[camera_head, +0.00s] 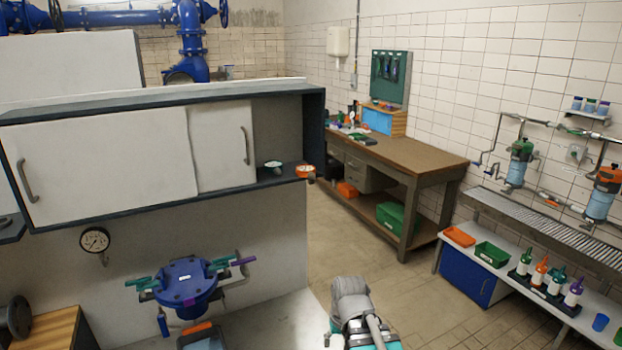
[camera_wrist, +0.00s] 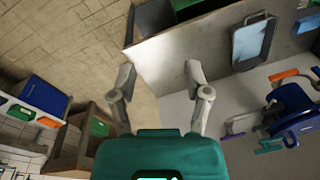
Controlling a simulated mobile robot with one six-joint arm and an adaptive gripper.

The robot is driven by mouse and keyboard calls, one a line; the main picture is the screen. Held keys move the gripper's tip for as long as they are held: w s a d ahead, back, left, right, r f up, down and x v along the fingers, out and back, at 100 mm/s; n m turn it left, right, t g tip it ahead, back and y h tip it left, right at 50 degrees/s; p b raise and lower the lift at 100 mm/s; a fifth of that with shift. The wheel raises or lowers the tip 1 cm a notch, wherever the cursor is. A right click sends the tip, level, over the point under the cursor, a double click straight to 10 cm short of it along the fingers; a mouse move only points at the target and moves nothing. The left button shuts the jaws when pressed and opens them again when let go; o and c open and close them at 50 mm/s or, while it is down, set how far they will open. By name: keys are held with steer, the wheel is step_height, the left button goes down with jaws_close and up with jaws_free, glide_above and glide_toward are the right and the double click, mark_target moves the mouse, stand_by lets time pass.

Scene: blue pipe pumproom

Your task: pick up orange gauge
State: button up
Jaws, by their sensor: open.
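The orange gauge (camera_head: 305,171) is a small round item on the open right end of the wall cabinet's shelf (camera_head: 262,183) in the head view. It sits near the shelf's right edge. A green-rimmed gauge (camera_head: 273,167) lies on the same shelf just to its left. My gripper (camera_wrist: 159,72) shows in the wrist view with its two grey fingers spread and nothing between them. I cannot make out the orange gauge in the wrist view. In the head view part of my arm shows at the bottom centre, below and apart from the orange gauge.
Sliding white doors (camera_head: 222,146) close the cabinet's left part. A blue lidded vessel (camera_head: 186,281) with coloured handles stands below it. A dial gauge (camera_head: 95,240) hangs on the wall. A wooden workbench (camera_head: 400,150) stands behind. The floor (camera_head: 345,235) between is clear.

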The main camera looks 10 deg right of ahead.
steer(key=w+a+r+m+t+y+p, duration=0.1)
steer(key=w+a+r+t+y, duration=0.15)
steer(key=w, duration=0.35)
steer(key=w+a+r+t+y+p, duration=0.1)
steer(key=w+a+r, duration=0.15)
steer(key=w, duration=0.25)
steer(key=m+t+p, duration=0.5)
steer(key=m+t, duration=0.8)
steer(key=m, duration=0.1)
glide_toward(314, 178)
steer(key=shift+w, duration=0.25)
steer(key=shift+x, duration=4.8)
steer(key=shift+a, duration=0.15)
steer(key=shift+c, duration=0.3)
